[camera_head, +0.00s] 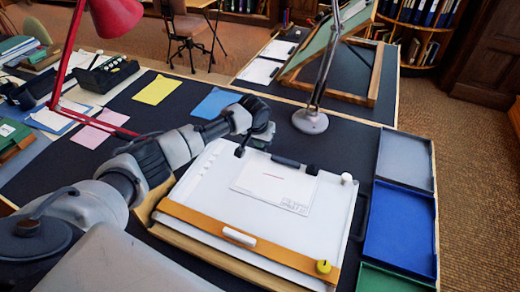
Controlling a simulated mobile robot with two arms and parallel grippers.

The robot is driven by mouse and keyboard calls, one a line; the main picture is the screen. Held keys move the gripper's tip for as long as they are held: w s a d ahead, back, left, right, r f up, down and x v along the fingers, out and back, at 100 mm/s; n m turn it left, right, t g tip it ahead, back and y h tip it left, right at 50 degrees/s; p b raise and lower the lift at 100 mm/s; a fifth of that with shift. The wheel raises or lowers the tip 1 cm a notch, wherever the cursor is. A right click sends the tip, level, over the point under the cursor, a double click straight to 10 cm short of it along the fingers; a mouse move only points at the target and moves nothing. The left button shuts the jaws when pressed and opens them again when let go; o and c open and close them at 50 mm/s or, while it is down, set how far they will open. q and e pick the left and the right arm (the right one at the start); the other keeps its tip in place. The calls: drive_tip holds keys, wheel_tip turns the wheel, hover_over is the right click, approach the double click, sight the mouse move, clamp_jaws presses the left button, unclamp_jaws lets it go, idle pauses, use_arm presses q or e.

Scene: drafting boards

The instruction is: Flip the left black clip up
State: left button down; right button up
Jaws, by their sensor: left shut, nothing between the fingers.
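A white drafting board (210,191) lies on the dark desk with a white sheet (262,185) on it. The left black clip (240,151) is a small dark piece at the board's far edge. A black bar (286,162) and the right black clip (312,169) lie along the same edge, to its right. My left gripper (264,133) is just beyond the far edge, close to the left clip and slightly right of it. It is shut and empty. I cannot tell whether it touches the clip, or the clip's exact tilt. My right gripper is not in view.
A grey lamp base (310,121) stands behind the board. Grey and blue trays (400,230) lie to the right. Yellow paper (155,90) and blue paper (216,102) lie behind my arm.

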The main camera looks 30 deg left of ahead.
use_arm(q)
drive_tip(key=shift+s+d+f+g+b, duration=0.1)
drive_tip(key=shift+s+f+g+b, duration=0.05)
drive_tip(key=shift+f, duration=0.3)
drive_tip(key=shift+s+d+f+g+b, duration=0.1)
drive_tip(key=shift+f+g+b, duration=0.05)
drive_tip(key=shift+f, duration=0.3)
drive_tip(key=shift+w, duration=0.15)
drive_tip(key=shift+r, duration=0.1)
drive_tip(key=shift+r+p, duration=0.55)
drive_tip(key=shift+p, duration=0.55)
drive_tip(key=r+p, duration=0.1)
drive_tip(key=p, duration=0.1)
drive_tip(key=shift+w+r+p, duration=0.15)
drive_tip(key=shift+w+p, duration=0.05)
drive_tip(key=shift+p, duration=0.15)
drive_tip(key=shift+p+v, duration=0.95)
drive_tip(key=shift+p, duration=0.1)
drive_tip(key=p, duration=0.1)
drive_tip(key=r+p, duration=0.1)
drive_tip(key=shift+s+a+r+p, duration=0.2)
drive_tip(key=shift+s+r+p, duration=0.1)
drive_tip(key=shift+s+r, duration=0.05)
